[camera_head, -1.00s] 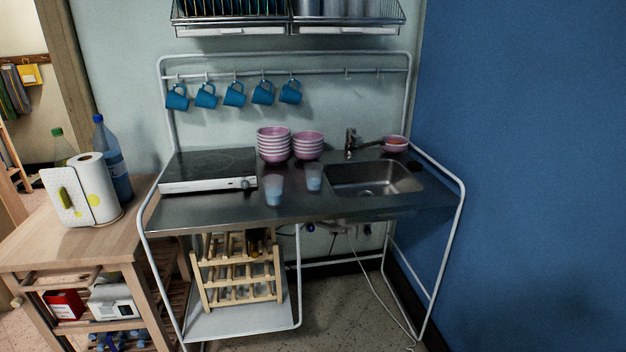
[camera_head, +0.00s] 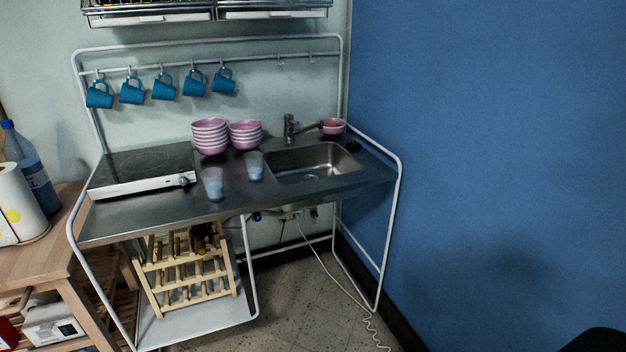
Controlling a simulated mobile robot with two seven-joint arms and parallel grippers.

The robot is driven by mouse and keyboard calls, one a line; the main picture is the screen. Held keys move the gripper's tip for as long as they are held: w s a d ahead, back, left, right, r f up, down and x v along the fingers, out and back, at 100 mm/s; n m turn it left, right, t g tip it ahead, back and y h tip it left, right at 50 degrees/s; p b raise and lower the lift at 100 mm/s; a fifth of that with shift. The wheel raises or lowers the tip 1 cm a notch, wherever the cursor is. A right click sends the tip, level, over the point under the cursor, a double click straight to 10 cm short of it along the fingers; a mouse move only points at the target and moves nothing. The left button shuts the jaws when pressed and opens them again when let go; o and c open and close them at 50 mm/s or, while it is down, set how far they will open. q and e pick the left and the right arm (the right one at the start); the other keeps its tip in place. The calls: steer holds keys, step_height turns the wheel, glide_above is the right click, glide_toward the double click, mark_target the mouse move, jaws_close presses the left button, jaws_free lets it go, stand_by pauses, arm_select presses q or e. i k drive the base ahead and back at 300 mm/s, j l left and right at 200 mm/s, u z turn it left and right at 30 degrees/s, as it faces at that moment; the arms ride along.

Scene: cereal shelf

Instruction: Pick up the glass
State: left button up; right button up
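Two clear bluish glasses stand upright on the metal counter (camera_head: 130,218). One glass (camera_head: 213,184) is near the front edge, right of the hob. The other glass (camera_head: 254,167) stands a little farther back and to the right, beside the sink. Both stand free on the counter with nothing touching them. Neither of my grippers shows in the head view. A dark shape at the lower right corner is too cut off to identify.
Stacks of pink bowls (camera_head: 210,137) stand behind the glasses. A sink (camera_head: 312,162) with a faucet (camera_head: 289,128) lies to the right, a hob (camera_head: 143,170) to the left. Blue mugs (camera_head: 163,88) hang above. A wooden rack (camera_head: 186,275) is below. Floor (camera_head: 300,300) shows at front right.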

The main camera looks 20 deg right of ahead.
mark_target(255, 167)
steer(key=i+l+u, duration=0.45)
steer(key=i+l, duration=0.25)
steer(key=l, duration=0.15)
